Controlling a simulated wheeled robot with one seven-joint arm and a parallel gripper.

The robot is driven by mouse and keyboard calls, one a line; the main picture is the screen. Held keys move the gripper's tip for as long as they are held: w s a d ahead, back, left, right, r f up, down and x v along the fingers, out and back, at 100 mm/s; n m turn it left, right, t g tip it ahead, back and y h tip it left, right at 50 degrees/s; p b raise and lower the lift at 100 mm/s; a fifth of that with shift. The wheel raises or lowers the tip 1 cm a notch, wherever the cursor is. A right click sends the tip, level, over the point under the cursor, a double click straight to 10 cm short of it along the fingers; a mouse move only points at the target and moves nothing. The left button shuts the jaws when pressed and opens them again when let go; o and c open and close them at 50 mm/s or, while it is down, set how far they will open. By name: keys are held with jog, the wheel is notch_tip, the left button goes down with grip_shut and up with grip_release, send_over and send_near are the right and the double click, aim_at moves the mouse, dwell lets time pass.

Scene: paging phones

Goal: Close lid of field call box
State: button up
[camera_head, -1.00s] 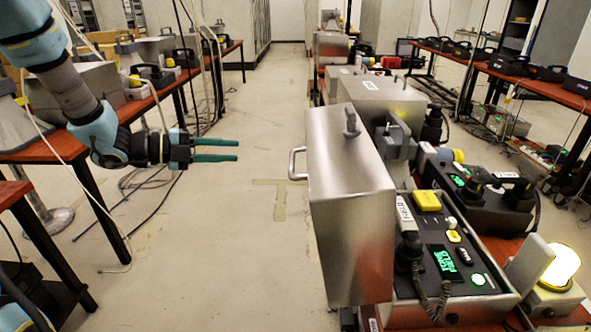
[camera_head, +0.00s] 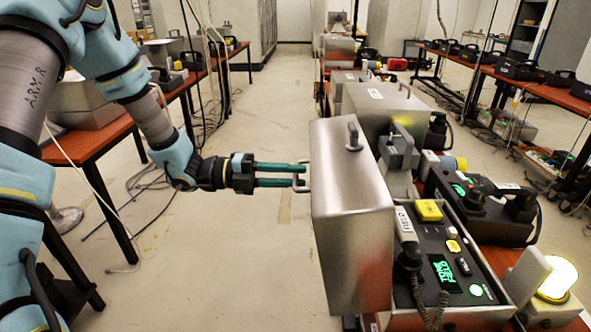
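The field call box (camera_head: 445,235) stands at the right, with a black panel, a handset, a yellow button and a green-lit screen. Its brushed-metal lid (camera_head: 345,220) is open and stands upright at the left side of the panel. The lid's loop handle (camera_head: 301,186) sticks out from its left face. My gripper (camera_head: 302,174) reaches in from the left, with its two green fingers apart. The fingertips overlap the handle in the picture, close to the lid's left face. I cannot tell whether they touch the handle or straddle it.
A lit yellow lamp (camera_head: 556,280) stands right of the box. More metal boxes (camera_head: 375,100) line the same bench behind it. A red-topped table (camera_head: 92,143) stands at the left under my arm. The aisle floor (camera_head: 240,255) between is mostly clear.

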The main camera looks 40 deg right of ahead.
jog(key=shift+s+d, duration=0.25)
jog(key=shift+d, duration=0.05)
grip_shut()
dwell(1.3)
